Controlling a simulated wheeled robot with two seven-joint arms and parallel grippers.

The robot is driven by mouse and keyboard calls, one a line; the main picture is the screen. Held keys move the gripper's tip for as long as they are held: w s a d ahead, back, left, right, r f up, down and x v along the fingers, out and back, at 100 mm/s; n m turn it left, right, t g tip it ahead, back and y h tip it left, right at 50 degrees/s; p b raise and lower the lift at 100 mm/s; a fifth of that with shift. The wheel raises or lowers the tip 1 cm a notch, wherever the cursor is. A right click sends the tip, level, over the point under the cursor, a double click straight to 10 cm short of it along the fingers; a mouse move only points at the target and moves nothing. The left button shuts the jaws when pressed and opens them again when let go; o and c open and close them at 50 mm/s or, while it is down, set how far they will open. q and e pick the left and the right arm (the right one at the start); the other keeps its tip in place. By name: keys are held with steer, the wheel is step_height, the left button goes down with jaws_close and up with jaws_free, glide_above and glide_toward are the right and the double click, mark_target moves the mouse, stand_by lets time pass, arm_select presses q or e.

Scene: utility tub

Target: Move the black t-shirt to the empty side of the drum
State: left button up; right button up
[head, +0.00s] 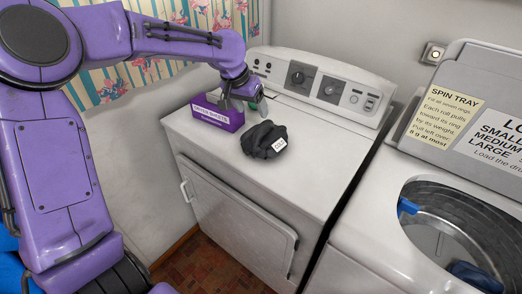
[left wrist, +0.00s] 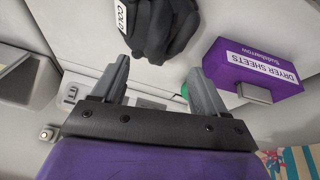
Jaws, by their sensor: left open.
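A black bundled t-shirt (head: 264,140) with a white tag lies on top of the white dryer. It also shows in the left wrist view (left wrist: 165,30), just beyond my fingertips, its tag reading "COLD". My left gripper (head: 246,103) is over the back of the dryer top, behind the t-shirt. In the left wrist view its two fingers (left wrist: 158,68) stand apart with no cloth between them. The open metal drum (head: 428,238) of the washer is at the lower right. Dark blue cloth (head: 474,276) lies at its right side; the picture edge cuts off part of the drum. My right gripper is not in view.
A purple dryer sheets box (head: 214,119) stands left of the t-shirt, close to my left gripper. The dryer's control panel (head: 320,85) rises behind. A blue piece (head: 408,206) sits at the drum's rim. The dryer's front top is clear.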

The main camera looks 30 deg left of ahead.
mark_target(261, 126)
arm_select(q)
steer(key=x, duration=0.2)
steer(key=d+p+x, duration=0.1)
steer(key=x, duration=0.1)
steer(key=shift+f, duration=0.1)
steer(key=x, duration=0.1)
steer(key=p+x, duration=0.1)
steer(key=x, duration=0.2)
steer(key=shift+w+a+f, duration=0.1)
steer(key=shift+a+f, duration=0.2)
steer(key=shift+a, duration=0.05)
steer(key=shift+w+f, duration=0.1)
steer(key=shift+f, duration=0.1)
steer(key=shift+d, duration=0.2)
jaws_close()
